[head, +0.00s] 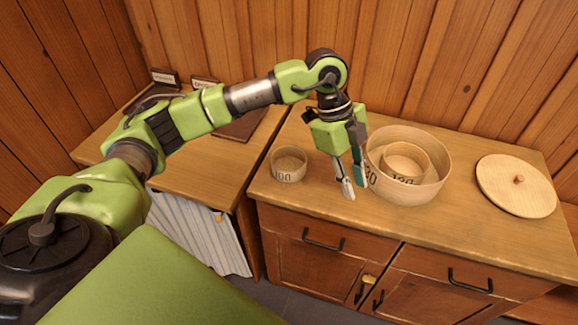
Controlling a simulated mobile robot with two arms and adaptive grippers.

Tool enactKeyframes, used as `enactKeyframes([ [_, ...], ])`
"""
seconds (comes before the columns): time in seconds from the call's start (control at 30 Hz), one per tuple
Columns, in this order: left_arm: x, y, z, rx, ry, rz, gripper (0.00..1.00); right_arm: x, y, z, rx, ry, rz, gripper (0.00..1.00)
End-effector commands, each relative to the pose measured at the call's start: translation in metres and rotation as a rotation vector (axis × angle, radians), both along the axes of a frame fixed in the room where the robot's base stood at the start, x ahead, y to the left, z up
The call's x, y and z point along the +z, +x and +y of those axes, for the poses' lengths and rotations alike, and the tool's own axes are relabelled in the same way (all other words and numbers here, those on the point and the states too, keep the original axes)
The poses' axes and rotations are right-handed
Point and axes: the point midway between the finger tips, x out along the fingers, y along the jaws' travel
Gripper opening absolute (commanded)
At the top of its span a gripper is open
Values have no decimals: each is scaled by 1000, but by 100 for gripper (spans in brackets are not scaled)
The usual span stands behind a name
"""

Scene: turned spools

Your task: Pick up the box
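A large round wooden box (434,188) stands open on the cabinet top, with dark digits on its outside, partly covered by my gripper. A smaller round wooden box (404,160), also marked with digits, sits inside it. A third small round box (288,166) marked with digits stands to the left. My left gripper (353,190) points down between this small box and the large box. Its fingers are apart with nothing seen between them, and one finger overlaps the large box's left side in the picture; contact cannot be told. My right gripper is out of view.
A round wooden lid (500,190) with a knob lies at the right of the cabinet top (330,215). A lower wooden desk (205,165) with dark flat items stands at the left. A plank wall closes off the back. The cabinet front has dark handles.

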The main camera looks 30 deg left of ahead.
Motion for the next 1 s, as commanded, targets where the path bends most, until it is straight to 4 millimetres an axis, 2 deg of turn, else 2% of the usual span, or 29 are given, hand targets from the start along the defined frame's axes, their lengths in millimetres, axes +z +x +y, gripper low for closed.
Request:
enactKeyframes([
  [0.03,5,10,41,86,128,12,21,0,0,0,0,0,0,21],
  [0.1,14,16,90,202,282,35,21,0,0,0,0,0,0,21],
  [0.2,28,17,139,335,431,55,21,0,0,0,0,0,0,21],
  [0.3,36,16,165,412,509,68,21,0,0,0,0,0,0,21],
  [0.43,25,14,175,438,536,76,21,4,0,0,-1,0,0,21],
  [0.73,-31,12,183,434,533,76,21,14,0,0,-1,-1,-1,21],
  [1.0,-51,12,186,432,531,75,21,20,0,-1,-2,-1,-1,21],
])
